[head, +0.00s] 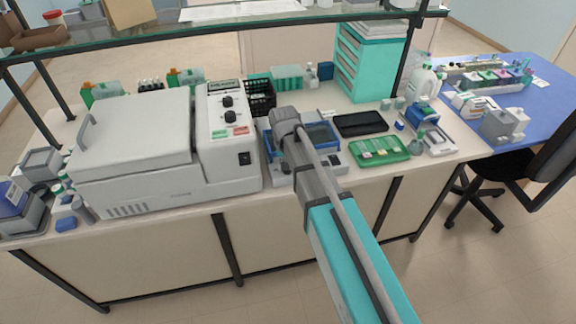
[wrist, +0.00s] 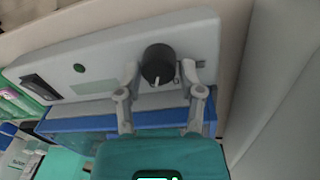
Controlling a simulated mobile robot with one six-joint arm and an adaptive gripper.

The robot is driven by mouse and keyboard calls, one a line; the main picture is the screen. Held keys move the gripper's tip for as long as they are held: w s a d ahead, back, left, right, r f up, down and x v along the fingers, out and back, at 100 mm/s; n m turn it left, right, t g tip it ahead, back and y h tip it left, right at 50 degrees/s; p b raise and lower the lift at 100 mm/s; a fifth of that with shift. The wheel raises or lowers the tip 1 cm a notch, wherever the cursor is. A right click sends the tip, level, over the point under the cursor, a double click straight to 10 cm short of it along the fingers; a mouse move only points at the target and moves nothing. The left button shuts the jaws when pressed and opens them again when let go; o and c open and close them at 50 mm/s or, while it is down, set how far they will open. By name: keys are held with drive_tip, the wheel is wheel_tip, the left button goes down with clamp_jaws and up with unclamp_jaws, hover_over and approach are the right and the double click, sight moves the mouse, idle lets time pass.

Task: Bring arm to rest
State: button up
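My arm (head: 335,225) reaches over the bench front to a low grey device (head: 333,161) with a blue tray (head: 320,133). My gripper (wrist: 160,67) shows in the wrist view, its two fingers apart and nothing held between them. The fingers appear on either side of a black knob (wrist: 157,64) on the device's grey front panel (wrist: 105,60). I cannot tell whether they touch it. The blue rim (wrist: 80,124) lies behind the fingers. In the head view the gripper itself is hidden by my arm.
A large white lidded machine (head: 135,150) stands to the left. A green tray (head: 378,151) and a black tray (head: 360,123) lie to the right. A glass shelf (head: 220,38) crosses above the bench. A chair (head: 500,175) stands right; the floor in front is open.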

drive_tip(key=shift+o, duration=1.3)
drive_tip(key=shift+s+d, duration=0.15)
drive_tip(key=shift+s+d+r, duration=0.2)
drive_tip(key=shift+s, duration=0.25)
drive_tip(key=shift+s+r+p, duration=0.25)
drive_tip(key=shift+s+p, duration=0.2)
drive_tip(key=shift+s, duration=0.35)
drive_tip(key=shift+s+d+f, duration=0.1)
drive_tip(key=shift+s+d, duration=0.1)
drive_tip(key=shift+d, duration=0.4)
drive_tip(key=s+d+m+b, duration=0.1)
drive_tip(key=s+d, duration=0.5)
drive_tip(key=d, duration=0.3)
drive_tip(key=s+d, duration=0.5)
drive_tip(key=d, duration=0.4)
wheel_tip(320, 180, up, 12)
drive_tip(key=p, duration=1.3)
drive_tip(key=shift+w+y, duration=0.2)
drive_tip(key=shift+y, duration=0.1)
